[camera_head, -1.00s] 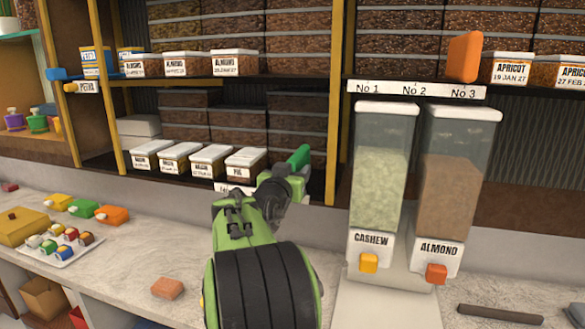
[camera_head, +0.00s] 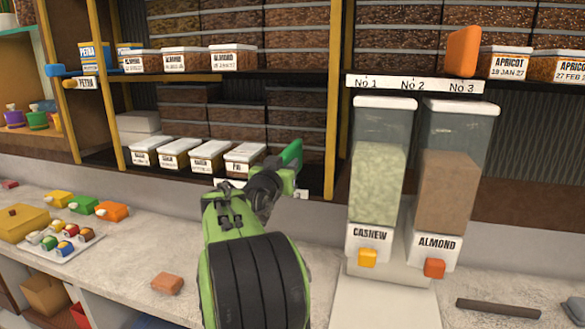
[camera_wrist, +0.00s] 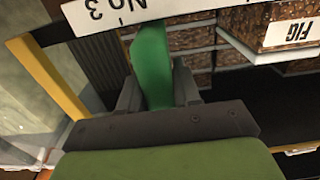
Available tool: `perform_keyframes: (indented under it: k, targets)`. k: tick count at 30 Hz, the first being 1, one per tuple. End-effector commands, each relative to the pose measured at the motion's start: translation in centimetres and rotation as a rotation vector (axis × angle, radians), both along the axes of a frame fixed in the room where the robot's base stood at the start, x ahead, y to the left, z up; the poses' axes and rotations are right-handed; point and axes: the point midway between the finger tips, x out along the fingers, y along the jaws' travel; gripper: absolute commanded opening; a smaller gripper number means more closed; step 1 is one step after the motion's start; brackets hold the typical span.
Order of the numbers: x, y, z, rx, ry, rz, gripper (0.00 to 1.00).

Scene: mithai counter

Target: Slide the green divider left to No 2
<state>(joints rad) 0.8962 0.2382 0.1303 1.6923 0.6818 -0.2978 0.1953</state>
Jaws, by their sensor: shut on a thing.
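The green divider (camera_head: 292,154) stands at the lower shelf, right of the row of white-lidded boxes in the head view. My gripper (camera_head: 283,171) is shut on it, and my arm hides part of the shelf edge. In the wrist view the green divider (camera_wrist: 152,62) is between the two fingers of my gripper (camera_wrist: 156,92). Its far end meets a white numbered strip (camera_wrist: 95,16), seen upside down, close to the mark No 3. In the head view my arm covers most of this strip, and Nos 1 and 2 cannot be read.
A box marked FIG (camera_wrist: 290,32) is near the divider, with open shelf between. An upper strip (camera_head: 390,84) reads No 1 to No 3, with an orange divider (camera_head: 463,51) by No 3. Cashew (camera_head: 379,180) and almond (camera_head: 446,190) dispensers stand right of my arm.

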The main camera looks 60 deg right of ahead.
Motion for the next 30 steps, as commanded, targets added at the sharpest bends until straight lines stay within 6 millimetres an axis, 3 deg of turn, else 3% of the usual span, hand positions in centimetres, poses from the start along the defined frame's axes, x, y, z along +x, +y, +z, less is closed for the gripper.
perform_keyframes:
  k: [3, 9, 20, 21, 24, 30]
  targets:
    - [3.4, 0.6, 0.0, -0.003, -0.004, 0.01, 0.0]
    - [6.6, 1.2, 0.3, -0.005, -0.004, 0.005, 0.0]
    - [7.0, 1.3, 0.2, -0.004, -0.004, 0.003, 0.0]
    - [7.0, 1.3, 0.2, -0.004, -0.004, 0.003, 0.38]
    - [6.9, 1.3, 0.2, -0.004, -0.004, 0.003, 0.53]
    - [6.9, 1.3, 0.1, -0.003, -0.004, 0.003, 0.53]
